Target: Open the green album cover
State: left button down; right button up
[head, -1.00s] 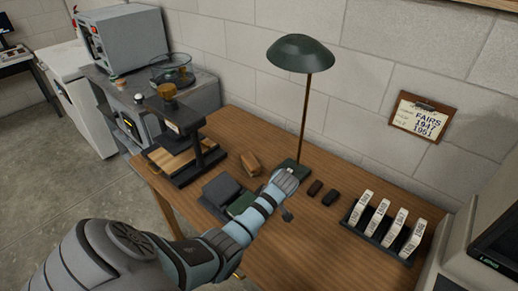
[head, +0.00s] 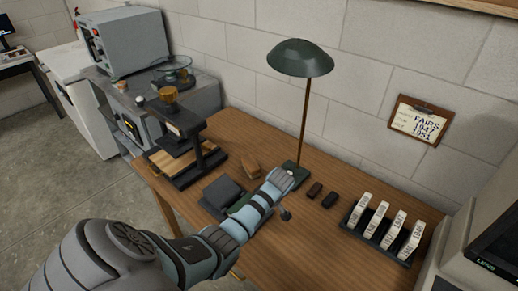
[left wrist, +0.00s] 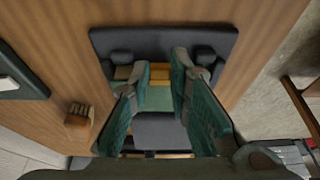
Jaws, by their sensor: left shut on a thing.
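The green album (left wrist: 155,98) shows between my left gripper's fingers in the left wrist view. It lies on a dark support (left wrist: 165,42). A strip of green (head: 240,204) shows beside my forearm in the head view. My left gripper (left wrist: 154,84) is shut on the green album cover; its teal finger pads stand to either side of the green surface. The exact contact is hidden by the fingers, and my forearm covers most of the album in the head view. I cannot tell how far the cover is raised. My right gripper is not in view.
A dark grey block (head: 223,190) sits close to the album. A wooden brush-like block (head: 250,165) and the lamp base (head: 297,172) stand behind. A press (head: 178,130) stands left.

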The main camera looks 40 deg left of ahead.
pick_arm(q)
jog(key=r+h+p, duration=0.1)
jog(key=p, duration=0.1)
jog(key=a+r+h+p, duration=0.1)
jog(key=r+p, duration=0.1)
jog(key=shift+h, duration=0.3)
jog(key=shift+a+r+h+p, duration=0.2)
jog(key=shift+h+p, duration=0.2)
jog(key=shift+p, duration=0.05)
jog(key=shift+a+r+h, duration=0.3)
jog(key=shift+a+h, duration=0.05)
jog(key=shift+h, duration=0.35)
jog(key=shift+a+r+h, duration=0.5)
jog(key=shift+a+h, duration=0.05)
jog(key=shift+h, duration=0.35)
jog(key=c, duration=1.5)
grip_release()
